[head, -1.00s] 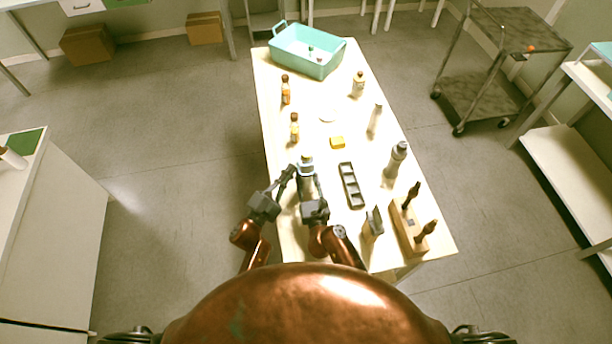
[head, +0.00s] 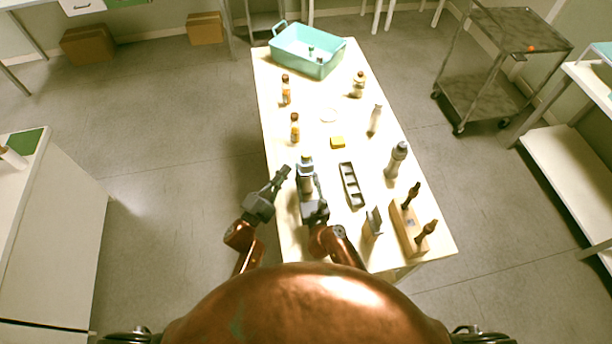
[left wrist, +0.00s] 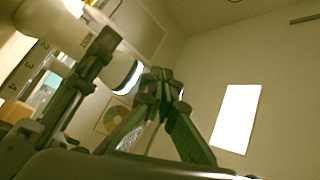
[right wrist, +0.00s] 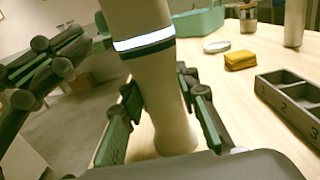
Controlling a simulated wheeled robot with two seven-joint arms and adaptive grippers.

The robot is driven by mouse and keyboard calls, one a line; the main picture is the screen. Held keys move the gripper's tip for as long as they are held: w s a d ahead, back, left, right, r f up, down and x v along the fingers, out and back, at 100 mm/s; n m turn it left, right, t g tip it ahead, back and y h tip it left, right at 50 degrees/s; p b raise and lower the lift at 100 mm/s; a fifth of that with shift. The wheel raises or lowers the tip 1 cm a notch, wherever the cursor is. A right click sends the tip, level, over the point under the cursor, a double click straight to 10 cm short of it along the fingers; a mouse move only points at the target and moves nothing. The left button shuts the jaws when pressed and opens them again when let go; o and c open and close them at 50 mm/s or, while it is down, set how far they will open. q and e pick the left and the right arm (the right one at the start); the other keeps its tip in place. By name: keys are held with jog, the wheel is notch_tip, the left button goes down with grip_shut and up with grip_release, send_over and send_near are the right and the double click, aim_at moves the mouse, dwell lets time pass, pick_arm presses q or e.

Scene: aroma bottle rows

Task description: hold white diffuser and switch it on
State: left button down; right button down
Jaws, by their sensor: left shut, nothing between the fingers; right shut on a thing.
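The white diffuser (head: 306,173) is upright near the table's front left. In the right wrist view the diffuser (right wrist: 138,18) has a bright white ring edged in dark blue. My right gripper (head: 311,199) is shut on its lower body; its fingers (right wrist: 165,110) lie on both sides of it. I cannot tell whether its base touches the table. My left gripper (head: 284,172) is shut and empty, just left of the diffuser and apart from it. Its fingertips (left wrist: 161,80) meet in the left wrist view.
A grey numbered tray (head: 343,171) and yellow block (head: 337,142) lie right of the diffuser. Brown bottles (head: 295,129), a grey-white bottle (head: 395,162) and a wooden rack (head: 411,238) stand around. A teal basket (head: 300,66) is at the far end.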

pick_arm(q)
jog(key=shift+s+a, duration=0.25)
jog(key=shift+a, duration=0.95)
jog(key=shift+s+a, duration=0.25)
jog(key=shift+a, duration=0.95)
pick_arm(e)
jog(key=c, duration=1.4)
grip_release()
jog(key=s, duration=0.4)
jog(key=s+d, duration=0.1)
jog(key=s, duration=0.3)
jog(key=s+d, duration=0.1)
jog(key=s, duration=0.2)
jog(key=shift+s+d, duration=0.2)
jog(key=shift+s, duration=0.2)
